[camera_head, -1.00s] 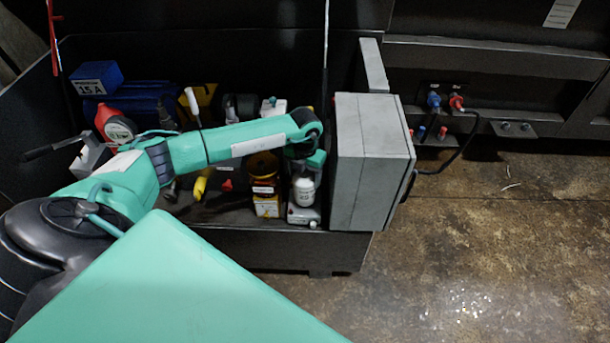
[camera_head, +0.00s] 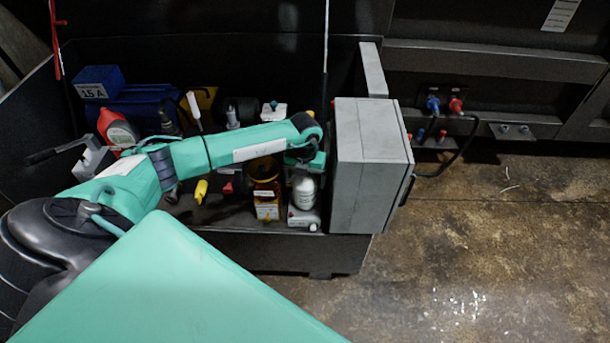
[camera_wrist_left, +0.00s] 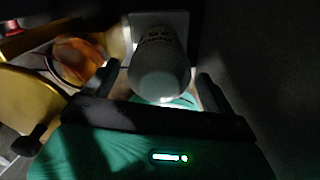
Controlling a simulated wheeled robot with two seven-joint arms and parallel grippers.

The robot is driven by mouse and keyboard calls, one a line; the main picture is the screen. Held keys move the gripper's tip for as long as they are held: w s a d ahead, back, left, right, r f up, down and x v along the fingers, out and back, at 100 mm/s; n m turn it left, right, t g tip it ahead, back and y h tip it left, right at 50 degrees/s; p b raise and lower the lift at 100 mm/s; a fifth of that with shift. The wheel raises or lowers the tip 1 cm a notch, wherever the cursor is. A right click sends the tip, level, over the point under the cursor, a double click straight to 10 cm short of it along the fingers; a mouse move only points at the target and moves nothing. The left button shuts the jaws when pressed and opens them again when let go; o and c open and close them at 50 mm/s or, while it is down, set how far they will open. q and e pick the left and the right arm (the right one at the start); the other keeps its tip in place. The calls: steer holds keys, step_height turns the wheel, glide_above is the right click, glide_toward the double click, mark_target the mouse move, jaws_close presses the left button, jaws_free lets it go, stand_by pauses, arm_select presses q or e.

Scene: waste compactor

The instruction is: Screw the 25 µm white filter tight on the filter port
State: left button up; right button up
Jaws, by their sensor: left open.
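The white filter (camera_head: 304,191) stands upright on a pale housing (camera_head: 303,219) at the front right of the open bin, beside the grey box. The filter port beneath it is hidden, so I cannot tell how the thread sits. My left gripper (camera_head: 304,168) is directly above the filter, pointing down. In the left wrist view the filter (camera_wrist_left: 159,62) shows dark, partly unreadable lettering and lies between the spread fingers of my left gripper (camera_wrist_left: 158,88). A gap shows beside each finger. My right gripper is not in view.
An amber bowl unit (camera_head: 264,175) stands close left of the filter. The grey box (camera_head: 362,170) rises close on its right. A yellow-handled tool (camera_head: 201,191), a red-and-white container (camera_head: 117,128) and a blue case (camera_head: 140,106) lie farther left. Open floor is at right.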

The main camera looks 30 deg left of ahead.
arm_select(q)
steer(key=shift+n+p, duration=0.4)
steer(key=shift+n, duration=0.7)
steer(key=n+p, duration=0.2)
steer(key=shift+r+n, duration=0.2)
steer(key=shift+n, duration=0.1)
steer(key=n+p, duration=0.1)
steer(key=n, duration=0.1)
steer(key=shift+f+n, duration=0.15)
steer(key=shift+n, duration=0.25)
steer(key=n+p, duration=0.2)
steer(key=n, duration=0.1)
steer(key=shift+s+r+p, duration=0.1)
steer(key=shift+r+p, duration=0.1)
steer(key=shift+p, duration=0.1)
steer(key=shift+f+n+p, duration=0.2)
steer(key=shift+n+p, duration=0.25)
steer(key=shift+n, duration=0.55)
steer(key=n+p, duration=0.2)
steer(key=shift+r+n, duration=0.2)
steer(key=shift+n, duration=0.2)
steer(key=shift+f+n+p, duration=0.1)
steer(key=shift+n+p, duration=0.7)
steer(key=shift+n, duration=0.2)
steer(key=shift+f, duration=0.15)
steer(key=c, duration=1.1)
steer(key=shift+a+m+b, duration=0.1)
steer(key=shift+m+b, duration=0.4)
steer(key=shift+m, duration=1.9)
